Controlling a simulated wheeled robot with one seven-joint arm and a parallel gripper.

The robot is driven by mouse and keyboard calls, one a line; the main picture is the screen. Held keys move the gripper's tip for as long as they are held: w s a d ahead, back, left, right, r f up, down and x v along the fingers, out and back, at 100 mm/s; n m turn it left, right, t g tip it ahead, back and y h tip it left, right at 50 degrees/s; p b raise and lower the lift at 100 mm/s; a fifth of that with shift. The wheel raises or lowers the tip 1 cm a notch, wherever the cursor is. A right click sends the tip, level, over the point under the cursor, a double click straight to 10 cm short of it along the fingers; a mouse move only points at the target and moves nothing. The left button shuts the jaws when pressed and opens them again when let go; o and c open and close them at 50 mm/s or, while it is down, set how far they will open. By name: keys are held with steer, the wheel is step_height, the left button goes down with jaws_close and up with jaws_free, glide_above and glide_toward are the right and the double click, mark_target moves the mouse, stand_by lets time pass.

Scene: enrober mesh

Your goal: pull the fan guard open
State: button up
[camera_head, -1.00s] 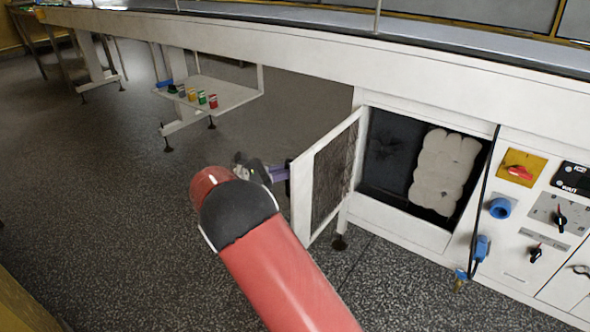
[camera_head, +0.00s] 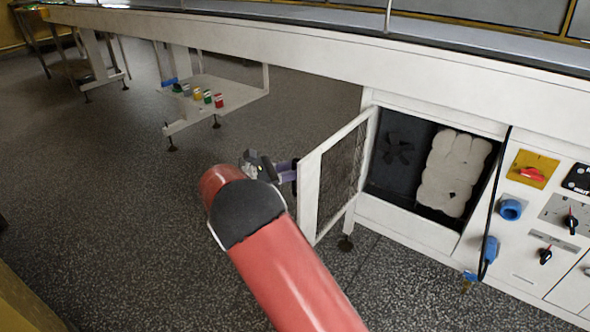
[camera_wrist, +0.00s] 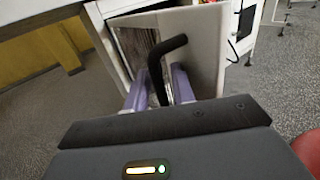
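The fan guard (camera_head: 310,196) is a white-framed mesh door. In the head view it stands swung out from the cabinet, its free edge to the left and its other side by the opening. In the wrist view its white panel (camera_wrist: 205,50) and a bent black handle (camera_wrist: 160,75) show. My gripper (camera_head: 294,171) is at the door's free edge. In the wrist view its purple fingers (camera_wrist: 160,92) lie close on both sides of the handle and look shut on it. In the head view the handle is mostly hidden.
The open compartment (camera_head: 398,145) shows a dark fan and a pale lumpy block (camera_head: 455,170). Right of it are a red switch (camera_head: 532,174), a blue socket (camera_head: 511,209) and a hanging cable with a blue plug (camera_head: 490,250). A low shelf (camera_head: 240,92) holds small coloured items. The floor left is clear.

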steer(key=v, duration=0.7)
steer(key=shift+a, duration=0.35)
steer(key=shift+s, duration=0.1)
